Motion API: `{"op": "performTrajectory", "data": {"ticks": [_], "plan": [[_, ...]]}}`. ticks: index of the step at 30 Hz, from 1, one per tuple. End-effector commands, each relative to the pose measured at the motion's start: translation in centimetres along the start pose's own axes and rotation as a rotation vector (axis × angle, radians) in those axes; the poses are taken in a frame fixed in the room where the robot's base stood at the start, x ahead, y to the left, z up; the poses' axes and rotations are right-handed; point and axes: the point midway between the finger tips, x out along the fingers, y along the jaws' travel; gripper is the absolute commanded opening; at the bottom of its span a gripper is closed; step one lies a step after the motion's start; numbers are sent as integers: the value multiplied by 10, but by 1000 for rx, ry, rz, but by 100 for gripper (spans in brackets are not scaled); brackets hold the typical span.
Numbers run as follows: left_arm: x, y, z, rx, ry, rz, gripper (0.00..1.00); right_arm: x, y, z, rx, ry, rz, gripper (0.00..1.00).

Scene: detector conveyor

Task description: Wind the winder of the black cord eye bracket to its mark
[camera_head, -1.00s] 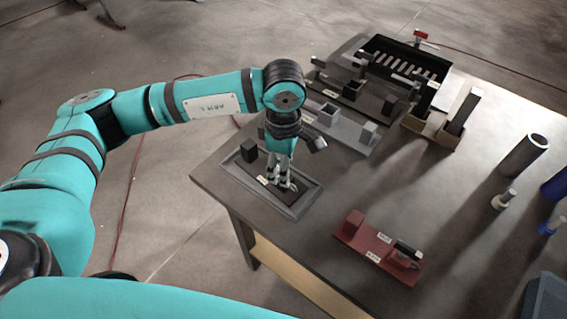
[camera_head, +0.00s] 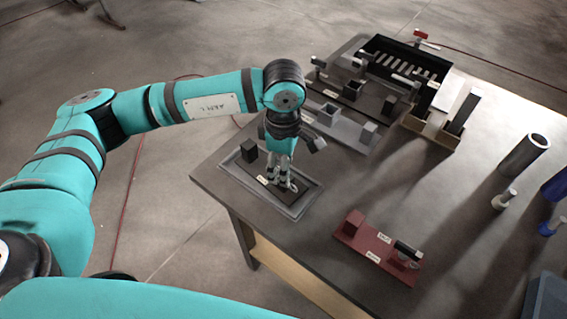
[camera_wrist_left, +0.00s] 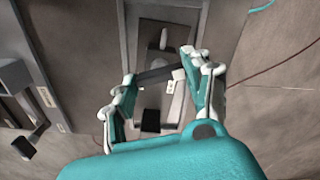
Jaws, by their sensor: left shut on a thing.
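The black cord eye bracket (camera_head: 262,178) lies in a shallow grey tray (camera_head: 234,180) at the table's left corner. Its upright black block (camera_head: 249,150) stands at the far left end. My left gripper (camera_head: 280,187) points down over the bracket's near right end and is shut on its winder, which the fingers mostly hide in the head view. In the left wrist view, a dark bar (camera_wrist_left: 157,75), seemingly the winder, spans between the fingertips of my left gripper (camera_wrist_left: 161,72). A small pale label (camera_wrist_left: 170,87) lies beside it. The mark cannot be made out. My right gripper is out of view.
A grey bracket (camera_head: 345,128) and a dark one (camera_head: 362,102) lie behind. A red bracket (camera_head: 365,243) lies at the front. A black slotted bin (camera_head: 375,50), a wooden holder (camera_head: 442,137) and a grey cylinder (camera_head: 523,155) stand farther off. The middle of the table is clear.

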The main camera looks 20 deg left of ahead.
Motion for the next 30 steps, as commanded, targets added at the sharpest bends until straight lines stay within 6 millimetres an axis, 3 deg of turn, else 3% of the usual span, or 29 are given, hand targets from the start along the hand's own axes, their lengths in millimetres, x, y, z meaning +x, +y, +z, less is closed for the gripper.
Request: {"op": "performTrajectory", "data": {"ticks": [11,12,18,26,30], "plan": [[-1,0,0,0,-1,1,18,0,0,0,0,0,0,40],[-1,0,0,1,-1,1,52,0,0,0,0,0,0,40],[0,0,0,1,0,1,75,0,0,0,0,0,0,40],[-1,0,0,0,0,1,75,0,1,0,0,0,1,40],[-14,1,0,0,-2,4,75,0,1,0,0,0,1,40]]}}
